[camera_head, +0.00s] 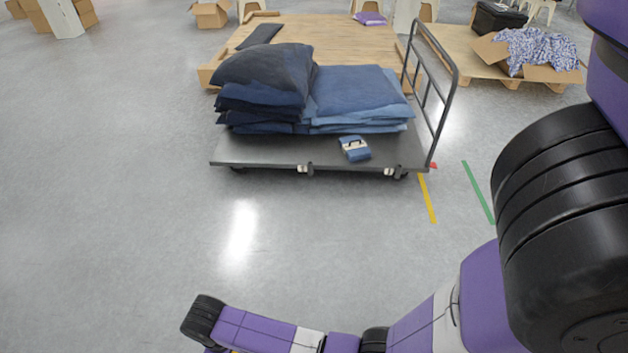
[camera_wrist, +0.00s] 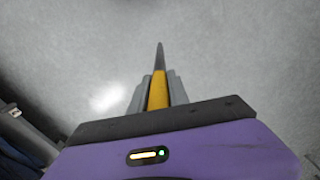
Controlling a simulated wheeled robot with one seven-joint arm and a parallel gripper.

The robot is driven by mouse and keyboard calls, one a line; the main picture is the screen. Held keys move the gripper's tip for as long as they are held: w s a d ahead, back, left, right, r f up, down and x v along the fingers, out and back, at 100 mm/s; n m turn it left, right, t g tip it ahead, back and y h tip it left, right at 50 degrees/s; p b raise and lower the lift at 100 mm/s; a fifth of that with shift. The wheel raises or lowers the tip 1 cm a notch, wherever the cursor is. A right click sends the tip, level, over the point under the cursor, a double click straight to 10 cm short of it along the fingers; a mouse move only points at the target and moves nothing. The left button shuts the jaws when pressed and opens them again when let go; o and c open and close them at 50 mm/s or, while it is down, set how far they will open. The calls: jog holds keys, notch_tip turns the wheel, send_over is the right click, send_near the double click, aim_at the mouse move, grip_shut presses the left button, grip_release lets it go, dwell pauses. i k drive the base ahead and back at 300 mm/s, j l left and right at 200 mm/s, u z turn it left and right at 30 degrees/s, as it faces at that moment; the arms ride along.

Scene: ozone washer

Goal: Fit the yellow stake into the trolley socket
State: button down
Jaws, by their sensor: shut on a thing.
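My gripper (camera_wrist: 158,92) is shut on the yellow stake (camera_wrist: 158,88) in the wrist view. The stake points away from the gripper and has a dark narrow end. Bare grey floor is behind it. The trolley (camera_head: 240,150) is a dark flat bed with a grey rail handle at its right end. Two small pale bracket-like fittings, possibly sockets, sit on its near edge: one near the middle (camera_head: 305,168) and one near the right end (camera_head: 388,171). A trolley corner (camera_wrist: 12,112) seems to show at the wrist view's left edge.
Folded dark and blue cloth (camera_head: 350,95) is piled on the trolley, with a small blue item (camera_head: 355,148) near its front edge. A wooden pallet (camera_head: 330,40) stands behind, another pallet (camera_head: 490,65) at back right. Floor before the trolley is clear.

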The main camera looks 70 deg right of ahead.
aim_at(280, 108)
jog(key=i+l+z, duration=0.1)
jog(key=l+z, duration=0.25)
jog(key=z, duration=0.15)
jog(key=i+l+z, duration=0.2)
jog(key=z, duration=0.25)
jog(key=i+l+z, duration=0.2)
jog(key=z, duration=0.3)
jog(key=i+l+z, duration=0.3)
jog(key=i, duration=0.25)
jog(key=i+z, duration=0.35)
jog(key=i, duration=0.2)
jog(key=i+l, duration=0.1)
jog(key=i, duration=0.75)
